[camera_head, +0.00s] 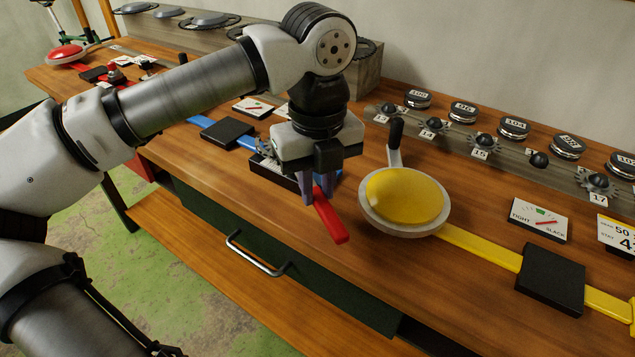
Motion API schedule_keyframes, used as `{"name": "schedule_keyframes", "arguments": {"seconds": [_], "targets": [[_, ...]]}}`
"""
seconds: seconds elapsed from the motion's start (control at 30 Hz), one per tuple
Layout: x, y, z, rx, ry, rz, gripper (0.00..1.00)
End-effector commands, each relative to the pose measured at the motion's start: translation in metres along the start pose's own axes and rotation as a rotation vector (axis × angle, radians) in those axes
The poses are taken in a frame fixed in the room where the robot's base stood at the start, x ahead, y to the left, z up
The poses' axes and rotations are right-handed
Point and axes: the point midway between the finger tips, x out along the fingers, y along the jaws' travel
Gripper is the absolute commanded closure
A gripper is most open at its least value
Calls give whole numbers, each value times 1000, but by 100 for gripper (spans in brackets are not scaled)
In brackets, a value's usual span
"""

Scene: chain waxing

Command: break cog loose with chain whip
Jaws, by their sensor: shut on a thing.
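My gripper (317,190) is over the front part of the bench, its fingers shut on the red handle (331,220) of what looks like the chain whip. The handle's free end sticks out toward the front edge. The rest of the tool is hidden behind my gripper. A grey toothed cog (264,149) shows just left of my gripper, partly covered by it, above a dark block. I cannot tell whether the tool touches this cog. Several other small cogs, one marked 17 (598,181), sit in a row on a grey rail at the right.
A yellow-topped round pan (404,198) with a black upright handle (395,133) stands close right of my gripper. A yellow strap (480,248) runs under a black block (551,279). A tight/slack gauge card (538,219) lies behind. Bare wood (400,275) lies in front of the pan.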

Motion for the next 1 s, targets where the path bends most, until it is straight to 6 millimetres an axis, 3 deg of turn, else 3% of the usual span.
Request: {"name": "schedule_keyframes", "arguments": {"seconds": [0.43, 1.0], "targets": [[1, -22, 2, -130, -2, 1, 100], [1, -31, 3, -181, -2, 0, 100]]}}
